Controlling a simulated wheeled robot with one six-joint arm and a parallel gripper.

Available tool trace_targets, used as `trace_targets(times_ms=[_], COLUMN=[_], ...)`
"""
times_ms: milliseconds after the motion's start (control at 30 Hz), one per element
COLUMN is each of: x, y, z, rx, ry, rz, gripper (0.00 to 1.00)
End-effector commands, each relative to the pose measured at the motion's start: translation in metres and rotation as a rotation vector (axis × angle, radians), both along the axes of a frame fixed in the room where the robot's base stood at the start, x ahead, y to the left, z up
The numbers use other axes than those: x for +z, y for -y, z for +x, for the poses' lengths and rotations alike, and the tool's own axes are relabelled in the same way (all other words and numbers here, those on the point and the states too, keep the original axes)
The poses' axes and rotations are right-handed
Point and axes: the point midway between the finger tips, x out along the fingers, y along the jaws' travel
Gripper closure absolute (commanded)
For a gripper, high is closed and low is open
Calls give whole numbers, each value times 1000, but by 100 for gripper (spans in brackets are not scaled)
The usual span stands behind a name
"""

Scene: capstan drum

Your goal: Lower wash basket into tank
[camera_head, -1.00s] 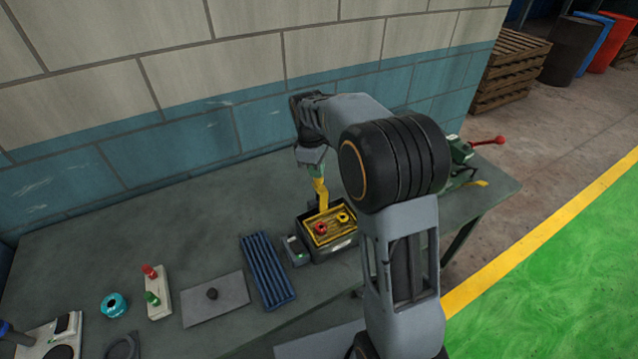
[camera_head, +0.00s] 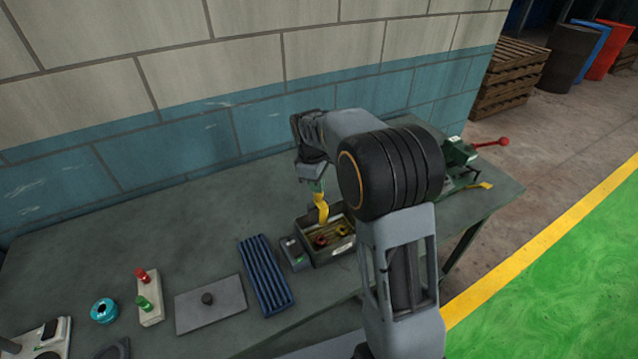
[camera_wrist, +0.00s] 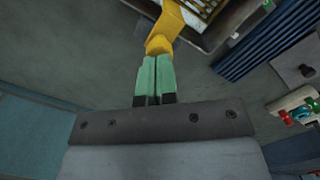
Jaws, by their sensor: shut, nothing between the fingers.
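The wash basket (camera_head: 330,232) is yellow and sits down inside the dark, open tank (camera_head: 322,258), below its rim. It holds a red part (camera_head: 320,240) and a yellow part (camera_head: 342,230). An upright yellow handle (camera_head: 322,208) rises from the basket's wall side. My gripper (camera_head: 317,187) is above that handle, its green fingers pointing down. In the wrist view, the fingers (camera_wrist: 155,62) are shut together, with the yellow handle (camera_wrist: 163,40) at their tips. The basket's edge (camera_wrist: 201,8) shows at the top there. Whether it touches the tank floor is hidden.
A small grey box (camera_head: 295,253) stands beside the tank, then a blue ribbed tray (camera_head: 266,275) and a grey plate with a knob (camera_head: 210,305). A green device with a red-knobbed lever (camera_head: 462,155) is at the right. The wall runs close behind.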

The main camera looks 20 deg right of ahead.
Motion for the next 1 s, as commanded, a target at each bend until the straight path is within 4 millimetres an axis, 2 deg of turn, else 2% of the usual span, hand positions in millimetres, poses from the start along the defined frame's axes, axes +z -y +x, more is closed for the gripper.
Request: trace_targets(times_ms=[233,500,833,1000], x=[7,16,15,32], y=[-4,-24,-24,-26], z=[3,18,19,21], rx=[1,1,0,1], ry=[3,1,3,6], rz=[0,0,0,0], gripper=[100,100,100,100])
